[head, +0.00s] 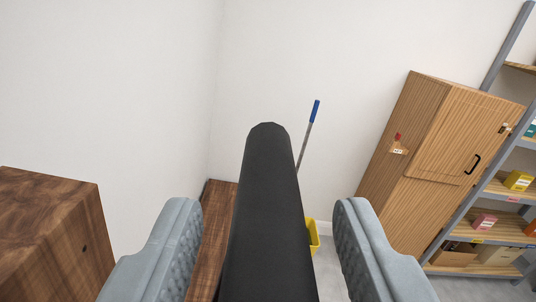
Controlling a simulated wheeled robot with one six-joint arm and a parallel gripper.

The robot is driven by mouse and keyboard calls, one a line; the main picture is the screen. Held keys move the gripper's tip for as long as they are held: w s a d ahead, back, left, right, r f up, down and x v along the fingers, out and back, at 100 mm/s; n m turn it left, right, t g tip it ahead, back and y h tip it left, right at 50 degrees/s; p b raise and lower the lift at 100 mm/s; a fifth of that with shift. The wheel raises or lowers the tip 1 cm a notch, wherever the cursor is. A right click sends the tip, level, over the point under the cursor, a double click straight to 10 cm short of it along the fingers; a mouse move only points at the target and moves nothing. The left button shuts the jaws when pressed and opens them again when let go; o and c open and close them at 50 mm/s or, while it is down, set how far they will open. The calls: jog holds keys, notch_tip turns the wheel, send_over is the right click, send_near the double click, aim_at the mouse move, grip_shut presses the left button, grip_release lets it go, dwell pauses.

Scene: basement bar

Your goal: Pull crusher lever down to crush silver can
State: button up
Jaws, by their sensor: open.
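My gripper (268,206) shows at the bottom of the head view, its two grey padded fingers spread wide. A long black bar with a rounded end, which looks like the crusher lever (268,190), rises from the bottom edge between the fingers. There is a clear gap between the bar and each finger, so neither appears to touch it. The bar's far end reaches beyond the fingertips. Its lower end is cut off by the frame. The crusher body and the silver can are not in view.
A dark wooden block or cabinet (45,235) stands at the left, with a lower brown wooden surface (212,215) behind the bar. A yellow bucket (313,238) and blue-tipped pole (307,140) stand behind. A wooden cabinet (430,150) and shelves (490,220) are at right.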

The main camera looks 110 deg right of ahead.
jog(key=shift+x, duration=1.2)
grip_shut()
